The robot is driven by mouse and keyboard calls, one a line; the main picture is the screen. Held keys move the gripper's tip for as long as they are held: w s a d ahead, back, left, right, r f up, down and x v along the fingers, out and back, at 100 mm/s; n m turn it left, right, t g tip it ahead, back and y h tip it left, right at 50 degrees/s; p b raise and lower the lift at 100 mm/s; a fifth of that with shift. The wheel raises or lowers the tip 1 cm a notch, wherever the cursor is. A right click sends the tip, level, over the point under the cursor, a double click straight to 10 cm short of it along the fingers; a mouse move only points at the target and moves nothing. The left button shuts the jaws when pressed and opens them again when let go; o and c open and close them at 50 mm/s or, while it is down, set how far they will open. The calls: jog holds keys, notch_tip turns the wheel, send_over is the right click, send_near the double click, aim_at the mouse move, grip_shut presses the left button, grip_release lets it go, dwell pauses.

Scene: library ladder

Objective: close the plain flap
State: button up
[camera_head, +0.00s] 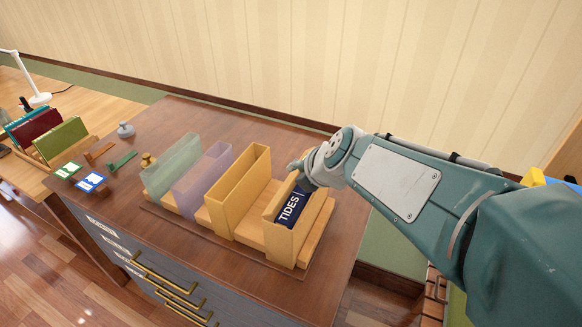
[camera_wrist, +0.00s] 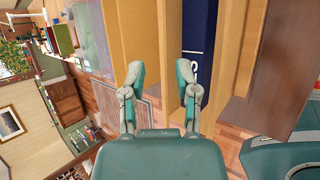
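I cannot pick out a plain flap for certain. On the dark wooden cabinet top (camera_head: 180,115) stands a row of upright slots: a pale green translucent one (camera_head: 170,168), a lilac translucent one (camera_head: 203,180), an empty plain wooden one (camera_head: 240,187) and, at the right, a wooden one (camera_head: 277,237). The right one holds a navy book (camera_head: 291,208) marked "TIDES"; it also shows in the wrist view (camera_wrist: 199,30). My gripper (camera_wrist: 160,75) is open, its fingers apart, with wooden panels beyond them. In the head view, it is by the right slot's back edge, partly hidden by my wrist.
Small green and blue cards (camera_head: 91,181), a green-handled item (camera_head: 121,161) and a grey knob (camera_head: 125,129) lie at the cabinet's left. Brass handles (camera_head: 165,280) stick out from its front. A desk with a book rack (camera_head: 85,148) stands further left. The cabinet's back strip is clear.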

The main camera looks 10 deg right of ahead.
jog(key=v, duration=0.7)
jog(key=shift+s+r, duration=0.1)
jog(key=shift+s, duration=0.1)
jog(key=c, duration=0.5)
jog(key=w+m, duration=0.1)
jog(key=m, duration=0.1)
jog(key=r+m+g, duration=0.1)
jog(key=m, duration=0.1)
jog(key=shift+w+a+r, duration=0.15)
jog(key=shift+w, duration=0.2)
grip_shut()
notch_tip(320, 180, up, 4)
jog(key=m+g+y, duration=0.2)
jog(key=m+g, duration=0.1)
jog(key=m, duration=0.9)
send_over(294, 177)
jog(key=s+d, duration=0.1)
jog(key=d, duration=0.1)
jog(key=shift+m, duration=0.3)
jog(key=shift+w+a+f, duration=0.2)
jog(key=shift+a+f, duration=0.15)
jog(key=shift+f, duration=1.6)
jog(key=shift+w+a+f, duration=0.2)
jog(key=shift+a+f, duration=0.1)
jog(key=shift+f, duration=1.6)
jog(key=shift+w+a+f, duration=0.2)
jog(key=shift+a+f, duration=0.15)
jog(key=shift+f, duration=1.6)
